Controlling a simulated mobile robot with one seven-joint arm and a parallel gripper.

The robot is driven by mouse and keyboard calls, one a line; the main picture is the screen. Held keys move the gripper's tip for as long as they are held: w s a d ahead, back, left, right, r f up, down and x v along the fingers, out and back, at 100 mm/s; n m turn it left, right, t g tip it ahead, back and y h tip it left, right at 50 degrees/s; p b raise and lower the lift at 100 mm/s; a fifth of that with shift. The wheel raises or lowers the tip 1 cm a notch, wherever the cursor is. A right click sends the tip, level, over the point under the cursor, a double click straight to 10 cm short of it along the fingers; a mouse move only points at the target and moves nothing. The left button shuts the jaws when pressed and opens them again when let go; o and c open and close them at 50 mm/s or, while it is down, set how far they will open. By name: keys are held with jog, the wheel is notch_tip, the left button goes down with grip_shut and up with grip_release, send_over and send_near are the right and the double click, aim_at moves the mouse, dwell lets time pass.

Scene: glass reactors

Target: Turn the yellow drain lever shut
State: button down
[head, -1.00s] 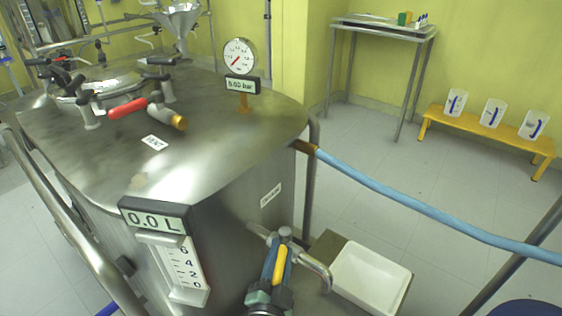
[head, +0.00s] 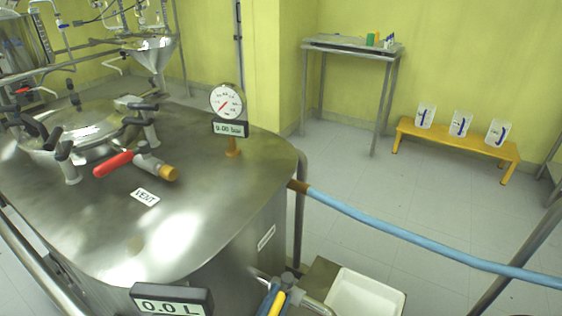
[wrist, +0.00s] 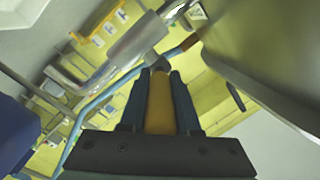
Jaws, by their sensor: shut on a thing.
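The yellow drain lever (head: 277,303) shows at the bottom edge of the head view, beside the metal drain pipe (head: 314,306) on the steel vessel (head: 205,215). In the wrist view the yellow lever (wrist: 160,103) lies lengthwise between the two dark fingers of my gripper (wrist: 160,100), which are shut on it. In the head view only the blue finger parts of my gripper (head: 270,298) show around the lever; the rest is cut off below. The lever's exact angle to the pipe is hard to tell. The volume display (head: 172,302) reads 0.0 L.
A white tray (head: 364,296) stands right of the drain pipe. A blue hose (head: 400,234) runs from the vessel to the right. A red-handled vent valve (head: 115,164) and a pressure gauge (head: 227,102) stand on the lid. Open floor lies behind the hose.

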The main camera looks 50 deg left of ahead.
jog(key=shift+a, duration=0.1)
dwell(0.4)
jog(key=c, duration=0.6)
grip_release()
